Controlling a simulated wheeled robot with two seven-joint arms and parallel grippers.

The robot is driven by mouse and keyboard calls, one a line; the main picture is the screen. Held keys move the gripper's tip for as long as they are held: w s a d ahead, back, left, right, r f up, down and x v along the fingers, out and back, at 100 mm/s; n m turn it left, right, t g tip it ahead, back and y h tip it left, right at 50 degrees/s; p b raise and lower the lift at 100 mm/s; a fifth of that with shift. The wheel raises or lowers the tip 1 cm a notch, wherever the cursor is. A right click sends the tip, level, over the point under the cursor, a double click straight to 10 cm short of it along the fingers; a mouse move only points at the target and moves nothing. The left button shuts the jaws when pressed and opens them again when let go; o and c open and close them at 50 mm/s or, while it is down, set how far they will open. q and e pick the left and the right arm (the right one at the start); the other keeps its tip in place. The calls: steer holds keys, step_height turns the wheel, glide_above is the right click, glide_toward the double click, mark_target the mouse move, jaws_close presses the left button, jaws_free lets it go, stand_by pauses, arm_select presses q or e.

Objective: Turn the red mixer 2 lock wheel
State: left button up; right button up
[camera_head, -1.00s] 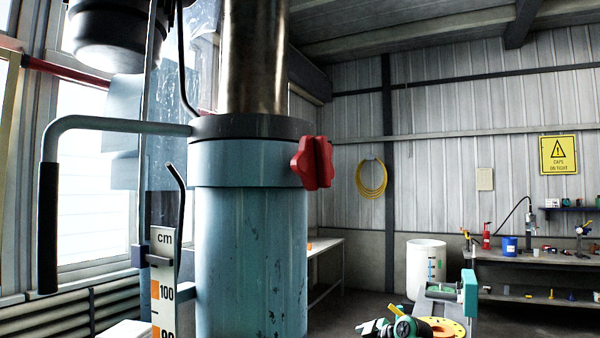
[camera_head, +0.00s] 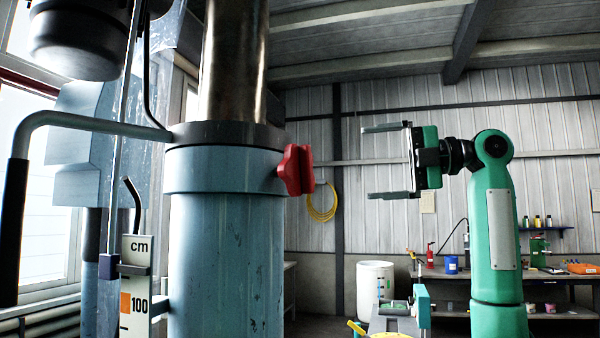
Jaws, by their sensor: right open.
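The red lock wheel (camera_head: 297,170) is a lobed knob on the right side of the collar of the light blue mixer column (camera_head: 226,262). My right gripper (camera_head: 376,161) is raised to the right of the wheel, at about its height in the picture. Its two grey fingers point left toward the wheel and are wide apart, with nothing between them. A clear gap shows between the fingertips and the wheel. My left gripper is not in the picture.
A grey bent handle (camera_head: 85,122) with a black grip sticks out left of the column. A cm scale (camera_head: 136,285) stands in front of it. A white barrel (camera_head: 375,288) and a workbench (camera_head: 560,283) stand at the back. A yellow hose (camera_head: 321,212) hangs on the wall.

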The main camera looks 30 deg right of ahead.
mark_target(308, 169)
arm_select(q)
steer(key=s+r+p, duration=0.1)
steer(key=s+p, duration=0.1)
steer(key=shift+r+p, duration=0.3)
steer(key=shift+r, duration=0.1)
arm_select(e)
steer(key=x, duration=1.3)
steer(key=shift+w+a+f, duration=0.1)
steer(key=shift+w+f, duration=0.05)
steer(key=shift+w, duration=0.15)
steer(key=shift+c, duration=0.4)
steer(key=c, duration=0.6)
